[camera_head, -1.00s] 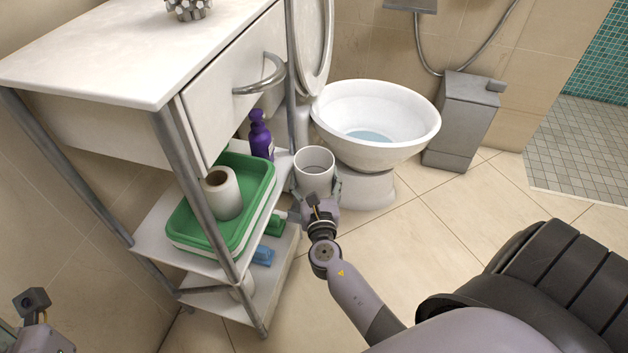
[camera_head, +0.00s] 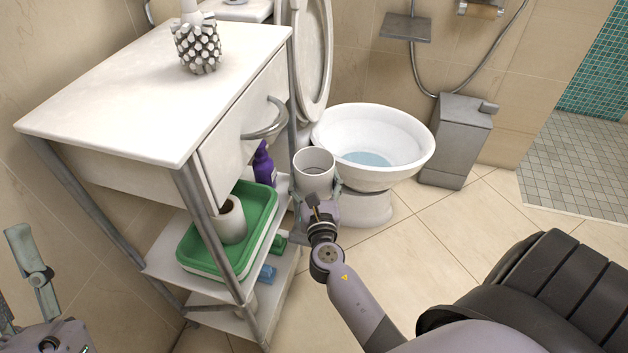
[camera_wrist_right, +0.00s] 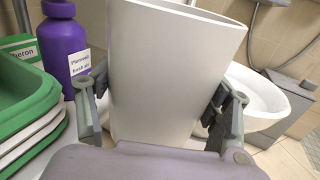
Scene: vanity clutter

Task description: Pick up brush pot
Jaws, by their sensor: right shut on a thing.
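The brush pot is a white, open-topped cup (camera_head: 314,172), upright and empty-looking in the head view. My right gripper (camera_head: 319,200) is shut on it, and the pot stands out beside the cart's middle shelf, in front of the toilet. In the right wrist view the white pot (camera_wrist_right: 170,75) fills the middle, with a grey finger of my gripper (camera_wrist_right: 155,115) on each side of it. The pot's underside is hidden by the gripper's body.
A white cart (camera_head: 140,85) stands at left, with a drawer and a studded vase (camera_head: 197,48) on top. Its shelf holds green trays (camera_head: 262,215), a paper roll (camera_head: 232,222) and a purple bottle (camera_head: 264,165). The toilet (camera_head: 400,180) is just behind the pot. Open floor lies to the right.

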